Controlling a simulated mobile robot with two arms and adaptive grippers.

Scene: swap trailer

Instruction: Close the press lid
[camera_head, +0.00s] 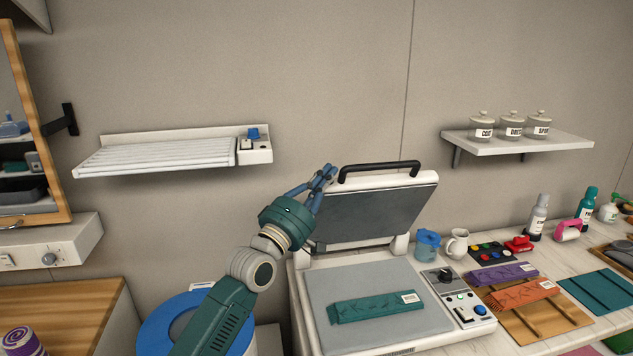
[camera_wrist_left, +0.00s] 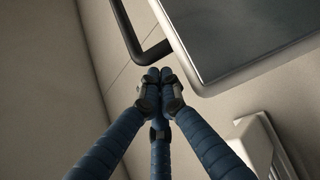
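The press lid (camera_head: 372,218) stands raised at a steep tilt behind the grey lower plate (camera_head: 322,298) of the press. Its black handle (camera_head: 380,167) runs along the lid's top edge. A folded teal cloth (camera_head: 375,307) with a white label lies on the lower plate. My left gripper (camera_head: 328,172) is at the lid's upper left corner, beside the handle's left end. In the left wrist view, the blue fingers (camera_wrist_left: 152,73) are shut with tips together and nothing between them; the handle (camera_wrist_left: 135,42) and lid (camera_wrist_left: 235,40) are just beyond. My right gripper is out of view.
A control panel (camera_head: 460,298) sits right of the lower plate. A blue cup (camera_head: 427,246) and white mug (camera_head: 457,244) stand close to the lid's right side. A slatted wall shelf (camera_head: 155,155) is at left, a jar shelf (camera_head: 540,140) at right. Wall space above the lid is clear.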

